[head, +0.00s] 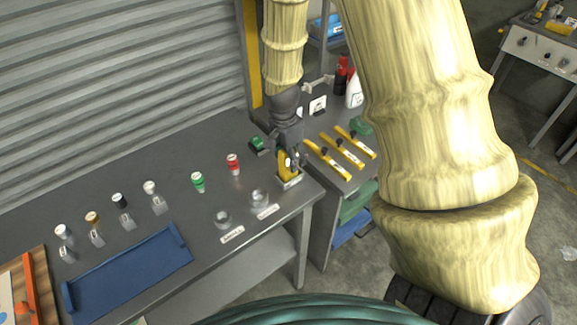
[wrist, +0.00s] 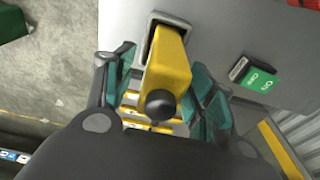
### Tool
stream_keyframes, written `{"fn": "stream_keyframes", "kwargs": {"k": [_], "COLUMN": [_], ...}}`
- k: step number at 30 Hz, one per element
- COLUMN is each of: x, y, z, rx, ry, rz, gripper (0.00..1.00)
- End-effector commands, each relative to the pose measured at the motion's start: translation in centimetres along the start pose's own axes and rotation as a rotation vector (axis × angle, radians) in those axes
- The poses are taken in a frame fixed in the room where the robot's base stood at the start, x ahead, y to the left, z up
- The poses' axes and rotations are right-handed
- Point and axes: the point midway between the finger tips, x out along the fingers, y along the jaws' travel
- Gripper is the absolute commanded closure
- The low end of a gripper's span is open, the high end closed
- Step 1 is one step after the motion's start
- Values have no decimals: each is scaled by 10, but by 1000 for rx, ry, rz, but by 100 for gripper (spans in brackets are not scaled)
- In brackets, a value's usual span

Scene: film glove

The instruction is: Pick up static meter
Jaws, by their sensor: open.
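A yellow upright device with a black knob, which I take to be the static meter (head: 286,167), stands in a pale square holder (head: 291,183) at the right end of the dark bench. It also shows in the wrist view (wrist: 168,70), its far end inside the metal-rimmed holder (wrist: 152,25). My gripper (head: 289,158) points down at it. In the wrist view my gripper (wrist: 163,88) is open, with teal-padded fingers on either side of the yellow body. Whether a pad touches it I cannot tell.
A small green device (head: 258,145) sits just behind, left of the holder. A blue tray (head: 130,270) lies farther left. Yellow-handled tools (head: 327,160) lie on the right-hand cart.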

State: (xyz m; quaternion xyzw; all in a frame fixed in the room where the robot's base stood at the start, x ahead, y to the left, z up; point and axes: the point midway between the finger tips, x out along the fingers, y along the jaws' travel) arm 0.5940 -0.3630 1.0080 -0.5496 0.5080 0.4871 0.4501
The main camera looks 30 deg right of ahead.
Motion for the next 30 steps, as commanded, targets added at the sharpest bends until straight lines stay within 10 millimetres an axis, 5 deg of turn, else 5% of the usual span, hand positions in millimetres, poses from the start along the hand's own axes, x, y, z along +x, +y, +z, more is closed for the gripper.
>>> {"fn": "stream_keyframes", "kwargs": {"k": [8,18,30], "x": [2,2,-1], "y": [0,0,0], "z": [0,0,0], "rx": [0,0,1], "ry": [0,0,1], "rz": [0,0,-2], "gripper": [45,100,100]}}
